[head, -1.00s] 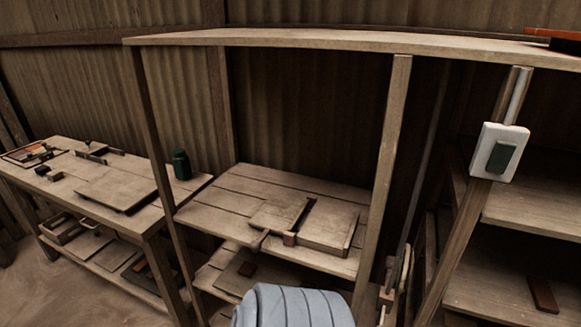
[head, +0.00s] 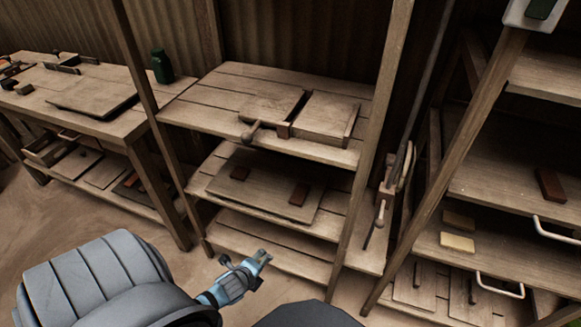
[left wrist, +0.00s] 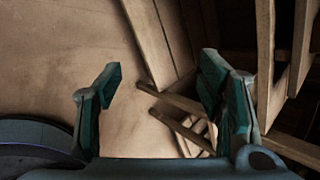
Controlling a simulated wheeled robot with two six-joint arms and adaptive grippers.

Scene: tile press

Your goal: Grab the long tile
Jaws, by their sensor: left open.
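Several small tiles show in the head view. A dark red-brown tile (head: 550,184) lies on the right rack and looks the longest. My left gripper (head: 248,270) is in front of the lowest middle shelf, apart from all tiles. In the left wrist view its fingers (left wrist: 160,82) are spread and empty above the floor. My right gripper is out of view.
A wooden press (head: 292,130) with a handle stands on the middle rack's upper shelf. Rack posts (head: 377,130) rise between the shelves. A workbench (head: 120,123) with a green jar (head: 162,66) stands at left. Metal handles (head: 500,286) stick out at lower right. Open floor (head: 60,225) lies at left.

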